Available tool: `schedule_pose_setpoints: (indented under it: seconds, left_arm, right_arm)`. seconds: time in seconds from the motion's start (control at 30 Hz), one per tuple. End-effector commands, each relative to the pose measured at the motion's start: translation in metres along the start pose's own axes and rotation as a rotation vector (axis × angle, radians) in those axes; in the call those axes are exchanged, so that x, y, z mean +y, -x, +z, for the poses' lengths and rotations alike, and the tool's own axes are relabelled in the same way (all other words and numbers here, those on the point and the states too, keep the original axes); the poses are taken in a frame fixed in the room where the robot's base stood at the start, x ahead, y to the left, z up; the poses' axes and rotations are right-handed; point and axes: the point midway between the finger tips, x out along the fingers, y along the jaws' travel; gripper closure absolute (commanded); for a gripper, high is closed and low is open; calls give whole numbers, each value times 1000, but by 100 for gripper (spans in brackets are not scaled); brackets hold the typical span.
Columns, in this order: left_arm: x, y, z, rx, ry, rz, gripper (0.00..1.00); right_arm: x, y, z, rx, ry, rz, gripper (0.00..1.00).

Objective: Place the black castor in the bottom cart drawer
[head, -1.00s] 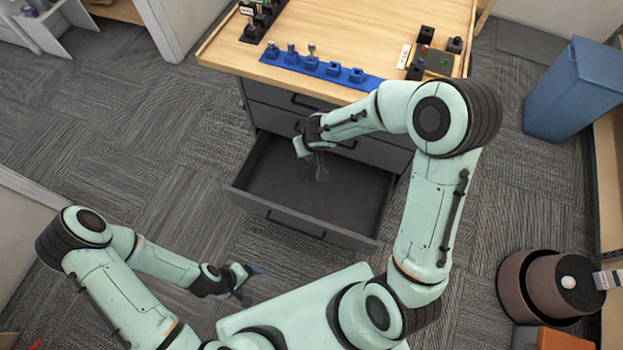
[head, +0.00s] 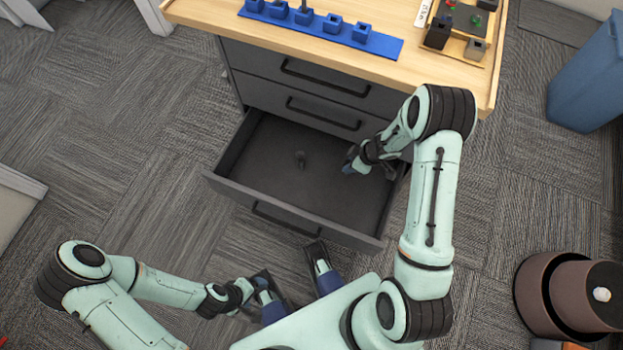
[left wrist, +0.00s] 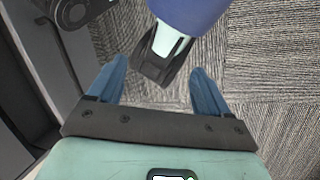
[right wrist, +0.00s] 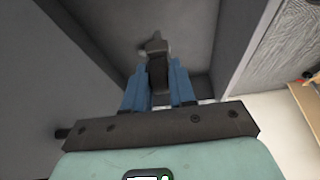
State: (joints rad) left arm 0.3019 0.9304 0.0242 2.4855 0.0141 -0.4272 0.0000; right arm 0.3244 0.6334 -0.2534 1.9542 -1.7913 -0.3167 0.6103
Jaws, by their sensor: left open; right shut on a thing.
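The bottom cart drawer (head: 310,221) is pulled out, and its dark floor is mostly bare. My right gripper (head: 351,163) is over the drawer's right part, fingers shut on a dark thing. In the right wrist view that thing (right wrist: 158,74) sits between the blue fingers; it looks like the black castor, though its shape is partly hidden. My left gripper (left wrist: 155,85) is open and empty, low in front of the drawer.
The two upper drawers (head: 300,80) are shut. On the wooden top are a blue rack (head: 385,45) and a board with small blocks (head: 468,55). A blue bin (head: 588,85) stands at right, and a brown round container (head: 540,290) at lower right.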

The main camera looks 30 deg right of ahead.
Motion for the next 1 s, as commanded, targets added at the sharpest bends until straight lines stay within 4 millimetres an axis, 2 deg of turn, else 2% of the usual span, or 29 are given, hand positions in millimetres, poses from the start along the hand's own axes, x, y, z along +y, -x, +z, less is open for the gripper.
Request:
schedule_pose_setpoints:
  seconds: [0.17,0.27,0.5,0.7,0.77,1.0]
  left_arm:
    - [-4,-13,-5,11,0,1,21]
    - [-6,-24,-14,33,0,2,21]
    - [-20,-53,-73,186,14,-5,21]
    - [-30,-69,-115,296,23,-12,21]
    - [-32,-71,-123,316,24,-13,21]
    - [-37,-76,-128,326,30,-20,21]
  right_arm:
    - [1,-19,18,3,30,-17,100]
    - [1,-40,27,2,31,-18,100]
    - [0,-96,50,1,28,-17,100]
    - [0,-139,66,3,28,-16,100]
    - [0,-146,70,2,28,-15,100]
    - [0,-160,75,3,31,-14,100]
